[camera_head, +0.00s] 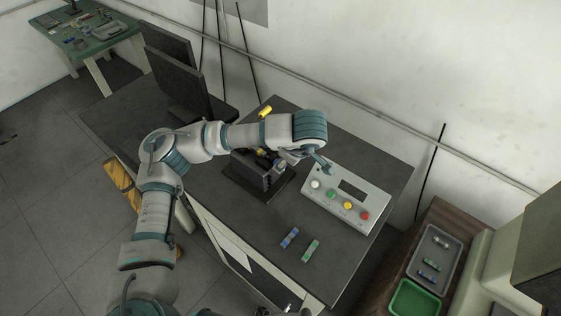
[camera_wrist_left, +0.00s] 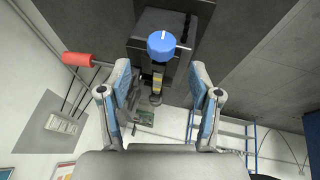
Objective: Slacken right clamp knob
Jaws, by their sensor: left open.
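The dark tensile frame (camera_head: 258,176) stands on the grey bench, partly hidden by my left arm. In the left wrist view a round blue knob (camera_wrist_left: 162,44) with a white mark faces me, with a yellow-marked clamp part (camera_wrist_left: 158,76) below it. My left gripper (camera_head: 303,160) is at the right side of the frame. Its fingers (camera_wrist_left: 160,72) are open and apart, one to each side of the clamp part. The knob lies just beyond the fingertips, with nothing held. My right gripper does not show.
A control box (camera_head: 345,195) with coloured buttons stands right of the frame. A red handle (camera_wrist_left: 78,59) is near the left finger in the wrist view. A grey tray (camera_head: 436,254) and green tray (camera_head: 412,299) are at right.

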